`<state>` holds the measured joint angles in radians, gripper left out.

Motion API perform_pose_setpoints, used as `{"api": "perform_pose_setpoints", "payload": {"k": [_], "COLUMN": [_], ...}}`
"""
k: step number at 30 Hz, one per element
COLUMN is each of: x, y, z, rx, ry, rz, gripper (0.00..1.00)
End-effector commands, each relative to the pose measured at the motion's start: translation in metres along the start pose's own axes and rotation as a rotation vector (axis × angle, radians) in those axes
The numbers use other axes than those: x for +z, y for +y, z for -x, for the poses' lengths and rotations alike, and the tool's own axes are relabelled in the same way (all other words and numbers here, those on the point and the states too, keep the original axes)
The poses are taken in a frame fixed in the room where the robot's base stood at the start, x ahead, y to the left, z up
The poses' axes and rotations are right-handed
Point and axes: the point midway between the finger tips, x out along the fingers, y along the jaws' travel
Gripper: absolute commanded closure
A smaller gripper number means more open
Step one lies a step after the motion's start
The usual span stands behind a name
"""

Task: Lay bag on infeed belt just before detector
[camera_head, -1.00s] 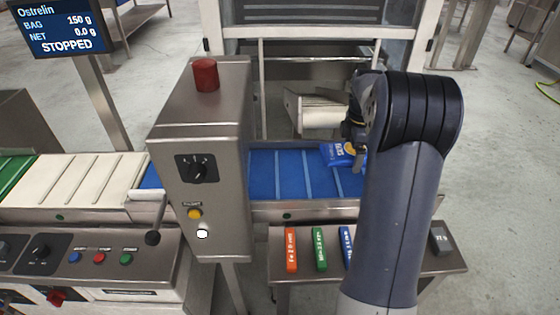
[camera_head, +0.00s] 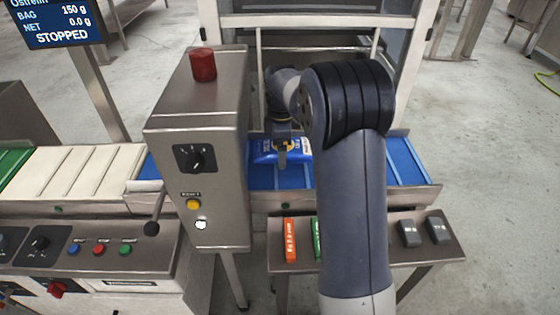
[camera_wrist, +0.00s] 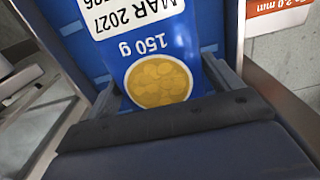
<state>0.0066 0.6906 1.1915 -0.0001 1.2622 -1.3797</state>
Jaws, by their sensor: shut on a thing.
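A blue bag (camera_head: 284,151) is at the blue infeed belt (camera_head: 405,162), close to the right side of the steel detector housing (camera_head: 197,150). My gripper (camera_head: 283,148) is shut on the bag and comes down on it from above. In the wrist view the bag (camera_wrist: 150,50) lies between the two fingers (camera_wrist: 165,85), with "150 g", a date and a round chip picture showing. The blue belt surface shows beneath it. I cannot tell whether the bag touches the belt. My arm hides part of the belt.
A shelf in front of the belt holds an orange test piece (camera_head: 289,240), a green one (camera_head: 315,238) and grey blocks (camera_head: 409,233). A red beacon (camera_head: 203,65) tops the detector. A screen (camera_head: 60,22) reads STOPPED. The belt's right end is clear.

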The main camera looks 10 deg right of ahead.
Motion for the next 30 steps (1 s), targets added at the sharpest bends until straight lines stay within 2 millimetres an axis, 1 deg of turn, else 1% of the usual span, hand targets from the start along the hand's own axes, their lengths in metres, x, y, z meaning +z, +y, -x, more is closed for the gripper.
{"api": "perform_pose_setpoints", "payload": {"k": [4, 9, 11, 14, 21, 24, 25, 30], "x": [0.0, 0.0, 0.0, -0.004, -0.004, -0.004, -0.004, -0.004], "y": [0.0, 0.0, 0.0, 0.0, 0.001, 0.0, 0.0, 0.0], "z": [-0.013, -0.042, -0.048, -0.052, -0.052, -0.056, -0.055, -0.055], "rx": [0.001, 0.0, 0.001, 0.002, 0.003, 0.003, 0.002, 0.003], "ry": [0.0, 0.0, 0.0, 0.001, 0.001, 0.001, 0.001, 0.001], "rz": [0.001, 0.001, 0.001, 0.002, 0.001, 0.001, 0.001, 0.001], "gripper": [0.4, 0.4, 0.4, 0.4, 0.4, 0.4, 0.12, 0.0]}}
